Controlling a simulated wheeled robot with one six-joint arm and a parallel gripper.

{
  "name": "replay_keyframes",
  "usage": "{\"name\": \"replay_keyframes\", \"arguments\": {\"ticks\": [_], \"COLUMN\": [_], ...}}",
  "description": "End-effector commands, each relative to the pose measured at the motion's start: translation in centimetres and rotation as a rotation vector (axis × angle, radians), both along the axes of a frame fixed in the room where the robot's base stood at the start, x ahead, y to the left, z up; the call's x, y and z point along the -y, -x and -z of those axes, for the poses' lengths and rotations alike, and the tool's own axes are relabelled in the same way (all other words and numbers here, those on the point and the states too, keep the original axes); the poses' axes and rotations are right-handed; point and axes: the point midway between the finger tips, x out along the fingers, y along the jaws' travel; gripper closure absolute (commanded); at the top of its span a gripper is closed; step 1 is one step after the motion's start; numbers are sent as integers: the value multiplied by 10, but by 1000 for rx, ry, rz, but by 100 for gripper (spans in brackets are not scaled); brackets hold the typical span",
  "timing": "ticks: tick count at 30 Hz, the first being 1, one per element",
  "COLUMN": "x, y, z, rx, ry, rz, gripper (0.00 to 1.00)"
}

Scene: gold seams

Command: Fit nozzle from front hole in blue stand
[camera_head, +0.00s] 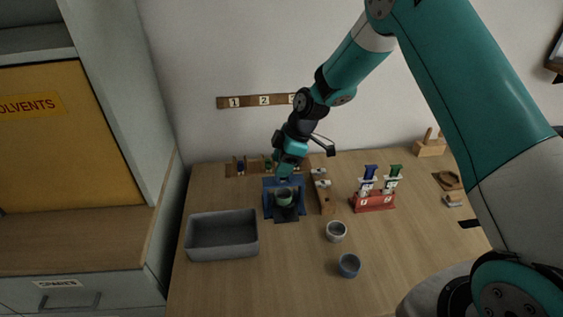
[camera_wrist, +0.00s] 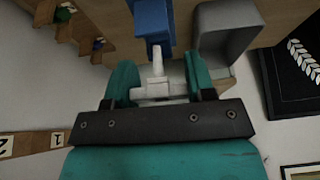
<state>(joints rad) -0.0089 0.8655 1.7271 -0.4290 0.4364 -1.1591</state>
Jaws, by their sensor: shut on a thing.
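My gripper (camera_head: 284,176) is above the blue stand (camera_head: 268,200) at the back middle of the table. In the wrist view, my gripper's teal fingers (camera_wrist: 160,88) are shut on a white T-shaped nozzle (camera_wrist: 157,66). The blue stand (camera_wrist: 153,20) shows just beyond the nozzle's tip; I cannot tell whether they touch. The held nozzle is hidden in the head view.
A grey bin (camera_head: 222,253) stands front left. A red rack (camera_head: 374,204) with blue and green plungers stands to the right. A white cup (camera_head: 336,232) and a blue cup (camera_head: 349,265) stand in front. A wooden shelf with small bottles (camera_head: 241,167) runs behind. The front right table is clear.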

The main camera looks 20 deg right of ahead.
Motion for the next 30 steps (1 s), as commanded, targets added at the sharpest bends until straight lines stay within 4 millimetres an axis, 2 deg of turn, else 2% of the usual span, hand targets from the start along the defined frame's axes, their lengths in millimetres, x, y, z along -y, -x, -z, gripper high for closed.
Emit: {"name": "replay_keyframes", "arguments": {"ticks": [13,30], "x": [0,0], "y": [0,0], "z": [1,15], "rx": [0,0], "ry": [0,0], "rz": [0,0], "gripper": [72,72]}}
